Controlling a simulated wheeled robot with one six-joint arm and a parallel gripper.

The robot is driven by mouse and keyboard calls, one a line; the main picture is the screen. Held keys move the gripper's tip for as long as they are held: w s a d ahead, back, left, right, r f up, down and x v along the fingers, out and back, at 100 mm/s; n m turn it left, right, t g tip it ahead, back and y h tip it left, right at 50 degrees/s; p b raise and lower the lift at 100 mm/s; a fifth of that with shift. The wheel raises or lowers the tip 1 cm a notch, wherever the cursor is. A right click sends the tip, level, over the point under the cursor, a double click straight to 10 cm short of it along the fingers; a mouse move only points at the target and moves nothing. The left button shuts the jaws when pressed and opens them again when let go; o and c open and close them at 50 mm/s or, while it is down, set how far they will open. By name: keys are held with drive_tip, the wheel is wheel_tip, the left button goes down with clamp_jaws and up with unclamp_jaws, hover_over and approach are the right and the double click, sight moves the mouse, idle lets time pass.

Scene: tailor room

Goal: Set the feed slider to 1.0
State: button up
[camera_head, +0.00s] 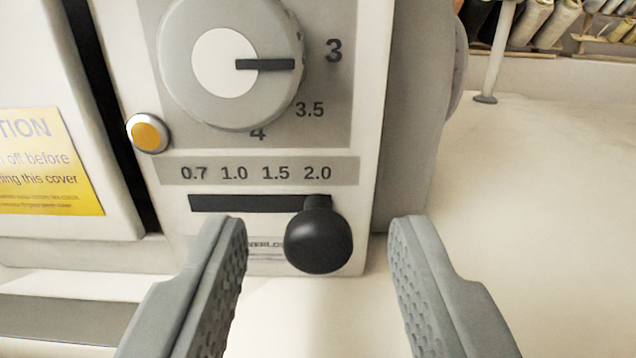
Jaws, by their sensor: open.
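The feed slider's round black knob (318,240) stands at the right end of its dark slot (240,203), below the 2.0 mark. The scale above the slot (255,173) reads 0.7, 1.0, 1.5 and 2.0 from left to right. My gripper (316,228) is open, with one grey finger left of the knob and the other right of it. Neither finger appears to touch the knob. The left fingertip covers a little of the front panel below the slot.
A grey dial (185,85) with a dark pointer toward 3 sits above the scale. A yellow button (146,133) and a yellow caution label (50,160) are to the left. The pale table (540,190) is clear at the right. Rolls of material (545,25) stand at the back.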

sight(238, 198)
drive_tip(key=shift+w, duration=0.55)
clamp_jaws()
drive_tip(key=shift+a, duration=1.5)
unclamp_jaws()
